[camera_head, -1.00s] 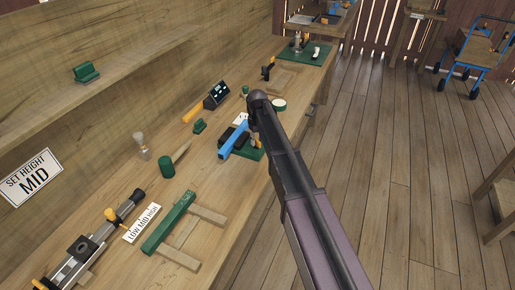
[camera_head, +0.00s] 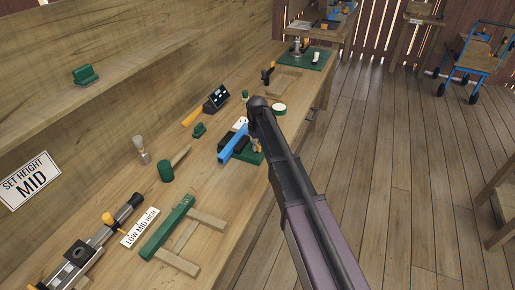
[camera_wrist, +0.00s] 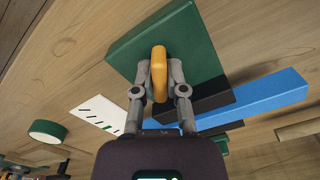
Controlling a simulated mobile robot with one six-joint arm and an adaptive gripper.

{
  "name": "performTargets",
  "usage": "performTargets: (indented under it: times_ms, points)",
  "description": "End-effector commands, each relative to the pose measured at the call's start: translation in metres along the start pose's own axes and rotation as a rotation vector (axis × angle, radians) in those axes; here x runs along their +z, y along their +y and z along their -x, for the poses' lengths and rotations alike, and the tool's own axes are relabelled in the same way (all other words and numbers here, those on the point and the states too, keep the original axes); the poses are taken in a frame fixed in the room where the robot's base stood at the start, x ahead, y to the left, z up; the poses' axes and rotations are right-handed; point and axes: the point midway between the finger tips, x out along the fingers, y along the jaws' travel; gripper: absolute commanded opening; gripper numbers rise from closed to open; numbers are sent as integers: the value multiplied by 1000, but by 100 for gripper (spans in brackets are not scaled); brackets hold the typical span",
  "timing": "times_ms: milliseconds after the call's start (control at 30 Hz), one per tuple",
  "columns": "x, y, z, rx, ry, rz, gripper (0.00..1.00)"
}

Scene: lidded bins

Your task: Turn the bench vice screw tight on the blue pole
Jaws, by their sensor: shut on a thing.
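The bench vice has a green base (camera_wrist: 125,52) and black jaws (camera_wrist: 212,102), and stands on the wooden bench. The blue pole (camera_head: 233,142) lies between the vice jaws; it also shows in the wrist view (camera_wrist: 265,97), running off to the right. The orange screw handle (camera_wrist: 159,78) stands upright in the wrist view. My gripper (camera_wrist: 159,72) is shut on this handle, with one finger on each side. In the head view my arm hides part of the vice, and my fingertips are not clear there. Whether the jaws press on the pole is too small to tell.
A white card with marks (camera_wrist: 97,114) and a round green-edged piece (camera_wrist: 48,132) lie near the vice. A dark display box (camera_head: 217,97), a green cylinder (camera_head: 165,171) and a green bar frame (camera_head: 168,228) are also on the bench.

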Motion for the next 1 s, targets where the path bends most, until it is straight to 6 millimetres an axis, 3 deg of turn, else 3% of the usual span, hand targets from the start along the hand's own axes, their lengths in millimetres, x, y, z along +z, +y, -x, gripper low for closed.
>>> performTargets:
  times_ms: [600,1000]
  points:
    - [0,-1,0,-2,-1,-333,0]
    - [0,-1,0,-2,-1,-353,0]
